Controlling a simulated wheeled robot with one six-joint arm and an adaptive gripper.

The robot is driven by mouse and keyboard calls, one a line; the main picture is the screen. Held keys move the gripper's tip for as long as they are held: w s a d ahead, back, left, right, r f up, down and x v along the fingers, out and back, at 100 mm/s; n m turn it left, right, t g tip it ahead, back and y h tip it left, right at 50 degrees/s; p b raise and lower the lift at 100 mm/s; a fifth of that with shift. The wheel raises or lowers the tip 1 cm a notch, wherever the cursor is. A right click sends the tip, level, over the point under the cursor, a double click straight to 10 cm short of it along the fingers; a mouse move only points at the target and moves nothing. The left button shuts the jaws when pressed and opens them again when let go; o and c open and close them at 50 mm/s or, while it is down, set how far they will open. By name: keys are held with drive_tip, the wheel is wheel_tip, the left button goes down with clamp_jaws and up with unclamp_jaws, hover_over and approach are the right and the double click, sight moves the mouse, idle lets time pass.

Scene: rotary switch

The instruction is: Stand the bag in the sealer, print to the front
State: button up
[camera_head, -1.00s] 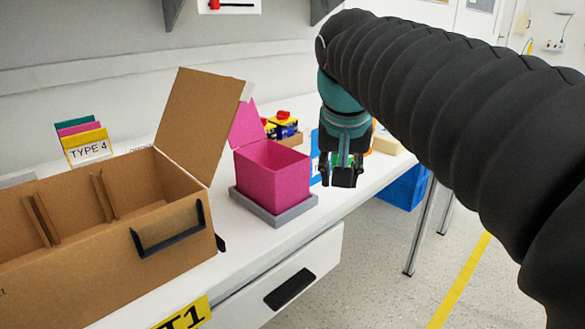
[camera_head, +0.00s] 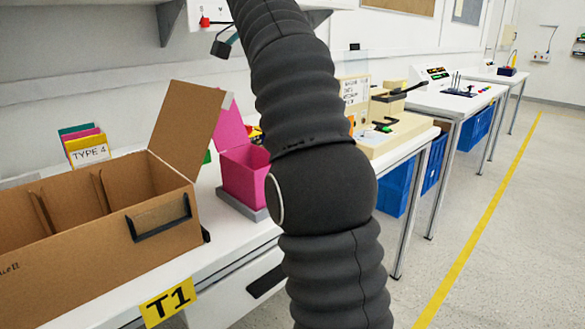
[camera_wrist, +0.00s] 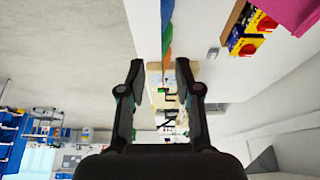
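I cannot pick out a bag in either view. A beige device with a black lever (camera_head: 392,100) stands on the white bench right of my arm in the head view; it may be the sealer, but I cannot tell. My gripper (camera_wrist: 160,68) shows in the wrist view with its two black fingers apart. Nothing is visibly held between them; the bench and beige things show beyond. In the head view my dark arm crosses the middle, and the gripper is not clearly visible there.
An open cardboard box (camera_head: 90,225) and a pink bin (camera_head: 243,177) stand on the bench at left. A T1 label (camera_head: 168,302) marks its front edge. Blue crates (camera_head: 395,185) sit below the benches. The floor (camera_head: 500,220) at right is clear.

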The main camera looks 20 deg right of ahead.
drive_tip(key=shift+w+d+b+x, duration=0.1)
drive_tip(key=shift+w+b+x, duration=0.1)
drive_tip(key=shift+x, duration=3.3)
drive_tip(key=shift+w+d+b+x, duration=0.1)
drive_tip(key=shift+w+b+x, duration=0.1)
drive_tip(key=shift+x, duration=3.25)
drive_tip(key=shift+r, duration=0.1)
